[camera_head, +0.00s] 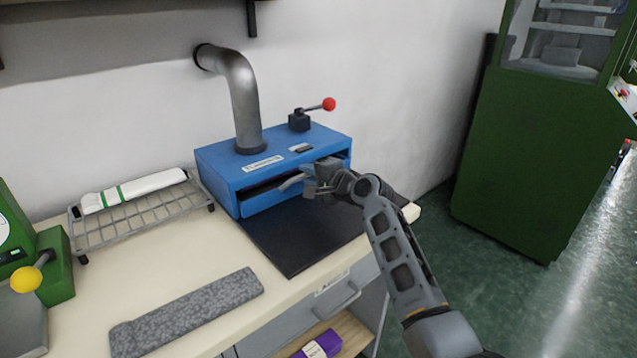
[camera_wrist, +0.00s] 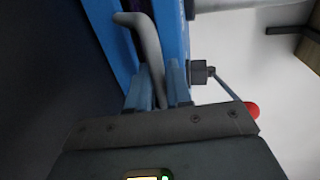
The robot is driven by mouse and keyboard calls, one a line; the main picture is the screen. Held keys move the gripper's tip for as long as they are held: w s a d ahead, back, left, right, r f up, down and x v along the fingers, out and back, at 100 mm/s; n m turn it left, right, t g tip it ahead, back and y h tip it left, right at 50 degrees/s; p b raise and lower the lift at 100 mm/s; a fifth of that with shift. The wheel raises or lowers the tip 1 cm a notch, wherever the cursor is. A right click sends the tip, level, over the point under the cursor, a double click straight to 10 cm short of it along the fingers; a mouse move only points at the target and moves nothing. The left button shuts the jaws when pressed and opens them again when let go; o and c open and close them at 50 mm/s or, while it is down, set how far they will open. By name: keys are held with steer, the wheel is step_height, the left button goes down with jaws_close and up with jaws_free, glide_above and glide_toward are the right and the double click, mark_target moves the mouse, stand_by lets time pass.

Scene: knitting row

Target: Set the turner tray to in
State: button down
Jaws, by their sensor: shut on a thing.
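The blue turner (camera_head: 245,178) stands on the bench against the wall, with a wide dark slot in its front. A grey curved handle (camera_head: 291,182) shows at the slot, and it also runs up the wrist view (camera_wrist: 146,40). My gripper (camera_head: 312,186) is at the right part of the turner's front, shut on this handle. In the wrist view its fingers (camera_wrist: 158,90) close around the lower end of the handle. My gripper and arm hide the right end of the slot.
A black mat (camera_head: 300,238) lies before the turner. A red-knobbed lever (camera_head: 328,104) and a metal pipe (camera_head: 243,100) rise from its top. A wire rack (camera_head: 140,225) with a white roll stands left. A grey speckled strip (camera_head: 185,310) lies at the bench front.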

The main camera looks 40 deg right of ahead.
steer(key=shift+w+r, duration=0.1)
steer(key=shift+w, duration=0.05)
steer(key=c, duration=1.2)
jaws_free()
steer(key=shift+v, duration=3.8)
